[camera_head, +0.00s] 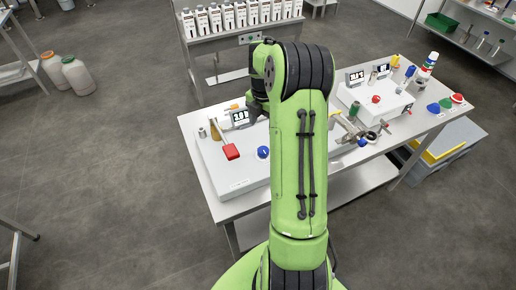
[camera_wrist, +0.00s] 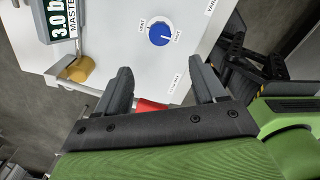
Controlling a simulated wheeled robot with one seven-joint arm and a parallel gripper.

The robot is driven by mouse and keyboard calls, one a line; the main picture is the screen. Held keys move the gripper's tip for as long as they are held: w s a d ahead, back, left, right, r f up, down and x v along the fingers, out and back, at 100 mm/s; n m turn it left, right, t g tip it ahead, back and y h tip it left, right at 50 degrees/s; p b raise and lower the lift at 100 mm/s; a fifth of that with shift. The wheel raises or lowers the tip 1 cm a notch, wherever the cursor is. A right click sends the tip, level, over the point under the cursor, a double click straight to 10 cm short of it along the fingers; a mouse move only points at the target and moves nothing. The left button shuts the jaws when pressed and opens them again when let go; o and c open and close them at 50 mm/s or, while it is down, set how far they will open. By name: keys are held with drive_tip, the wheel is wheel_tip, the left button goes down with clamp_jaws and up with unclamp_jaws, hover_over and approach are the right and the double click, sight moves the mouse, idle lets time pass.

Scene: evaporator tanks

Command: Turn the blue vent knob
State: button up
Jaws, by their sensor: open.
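The blue vent knob (camera_wrist: 161,31) sits on a white panel (camera_wrist: 112,42) in the wrist view, with a label reading "VENT" at its left and another small label at its right. Its white mark points toward the right-hand label. My gripper (camera_wrist: 163,84) is open and empty, its two dark fingers apart, and the knob lies beyond the fingertips, roughly in line with the gap. In the head view a blue knob (camera_head: 263,152) shows on the white tank unit (camera_head: 240,182), left of my arm. My arm hides most of the gripper there.
A display (camera_wrist: 60,18) and a brass fitting (camera_wrist: 78,68) are left of the knob. A second white unit (camera_head: 372,98) with knobs and bottles stands at the right.

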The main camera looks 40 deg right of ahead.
sight(263, 150)
wheel_tip(263, 150, down, 13)
drive_tip(key=shift+d+r, duration=0.1)
drive_tip(key=c, duration=1.1)
drive_tip(key=shift+o, duration=0.2)
